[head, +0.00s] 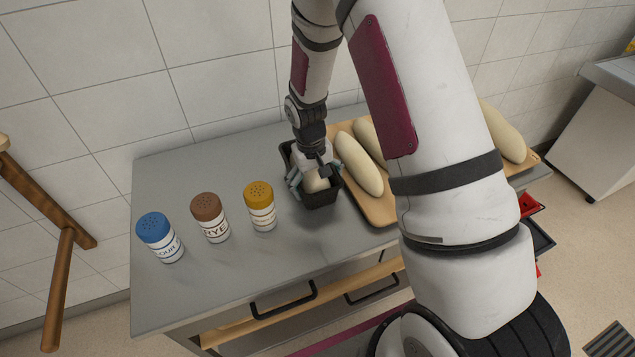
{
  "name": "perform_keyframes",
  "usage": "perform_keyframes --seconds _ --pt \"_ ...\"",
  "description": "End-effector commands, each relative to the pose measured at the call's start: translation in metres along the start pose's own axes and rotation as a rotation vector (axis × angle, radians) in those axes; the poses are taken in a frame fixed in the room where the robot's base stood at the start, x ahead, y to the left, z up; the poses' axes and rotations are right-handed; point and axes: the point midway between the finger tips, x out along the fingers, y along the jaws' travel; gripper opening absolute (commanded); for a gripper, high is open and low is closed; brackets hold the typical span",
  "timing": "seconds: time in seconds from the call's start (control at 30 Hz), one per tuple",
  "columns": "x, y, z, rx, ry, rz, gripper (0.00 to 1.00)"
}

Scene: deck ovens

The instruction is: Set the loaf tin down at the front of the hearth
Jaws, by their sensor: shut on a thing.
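The loaf tin (322,199) is black, with a pale lump of dough (315,182) in it. It is at the back middle of the grey metal worktop, beside the board of loaves. My gripper (308,178) reaches down into the tin from above and is shut on it. The fingers and wrist hide part of the tin's rim and inside. I cannot tell whether the tin rests on the worktop or is just above it. The hearth is not in view.
Blue (161,239), brown (210,218) and yellow (259,207) capped shakers stand on the worktop (215,270), left of the tin. A wooden board (377,212) with pale loaves (358,163) lies to the right, partly hidden by my arm. A tiled wall rises behind.

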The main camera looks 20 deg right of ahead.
Motion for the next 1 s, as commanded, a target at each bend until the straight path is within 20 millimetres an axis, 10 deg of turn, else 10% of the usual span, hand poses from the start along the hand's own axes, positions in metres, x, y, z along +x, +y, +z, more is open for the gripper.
perform_keyframes --seconds 0.37,0.4,0.43,1.0 --pt "0.003 0.000 -0.001 0.000 0.002 0.000 0.53" --pt "0.004 -0.001 0.000 0.000 0.001 0.000 0.94" --pt "0.004 0.000 0.000 0.000 0.001 0.000 1.00" --pt "-0.017 0.000 -0.002 0.000 0.005 0.000 1.00"
